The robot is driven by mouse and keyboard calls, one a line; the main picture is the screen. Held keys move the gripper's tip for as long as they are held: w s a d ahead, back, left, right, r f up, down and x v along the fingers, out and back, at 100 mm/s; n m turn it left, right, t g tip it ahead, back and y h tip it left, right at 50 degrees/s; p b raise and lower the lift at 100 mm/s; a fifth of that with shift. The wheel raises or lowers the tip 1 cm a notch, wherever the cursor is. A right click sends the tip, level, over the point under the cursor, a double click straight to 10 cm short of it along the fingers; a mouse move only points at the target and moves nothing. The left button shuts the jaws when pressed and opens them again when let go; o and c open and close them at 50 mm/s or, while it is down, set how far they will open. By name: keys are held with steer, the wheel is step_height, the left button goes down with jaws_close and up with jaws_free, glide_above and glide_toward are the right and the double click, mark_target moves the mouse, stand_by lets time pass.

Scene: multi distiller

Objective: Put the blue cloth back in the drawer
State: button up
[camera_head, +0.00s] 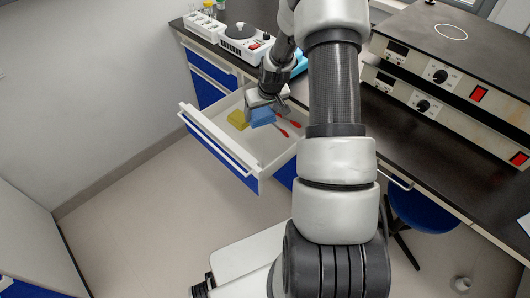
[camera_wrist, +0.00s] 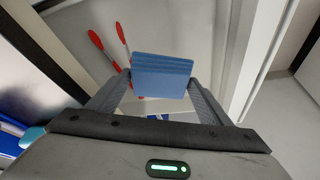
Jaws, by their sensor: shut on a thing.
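The blue cloth (camera_head: 262,116) is a small folded blue block. My gripper (camera_head: 266,104) is shut on it and holds it over the open white drawer (camera_head: 217,139). In the wrist view the blue cloth (camera_wrist: 162,76) sits between the two fingertips (camera_wrist: 160,88), with the drawer (camera_wrist: 200,38) behind it. I cannot tell whether the cloth touches the drawer floor. A yellow cloth or sponge (camera_head: 238,120) lies in the drawer to the left of the blue cloth.
Red-handled tools (camera_head: 289,124) lie in the drawer, also visible in the wrist view (camera_wrist: 96,40). A white stirrer device (camera_head: 245,42) stands on the dark counter (camera_head: 430,150) behind. Stacked heating units (camera_head: 450,90) stand at right. The floor left of the drawer is clear.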

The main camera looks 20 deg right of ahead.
steer(key=f, duration=0.3)
steer(key=d+f+b, duration=0.1)
steer(key=f, duration=0.5)
steer(key=shift+w+d+f+b, duration=0.1)
steer(key=shift+w+d+b, duration=0.05)
steer(key=shift+d+b, duration=0.2)
steer(key=shift+f+b, duration=0.35)
steer(key=shift+f, duration=1.75)
steer(key=shift+f, duration=0.2)
steer(key=o, duration=1)
steer(key=shift+r, duration=0.55)
steer(key=p+v, duration=0.2)
steer(key=v, duration=0.9)
steer(key=shift+s+r, duration=0.15)
steer(key=shift+s, duration=0.1)
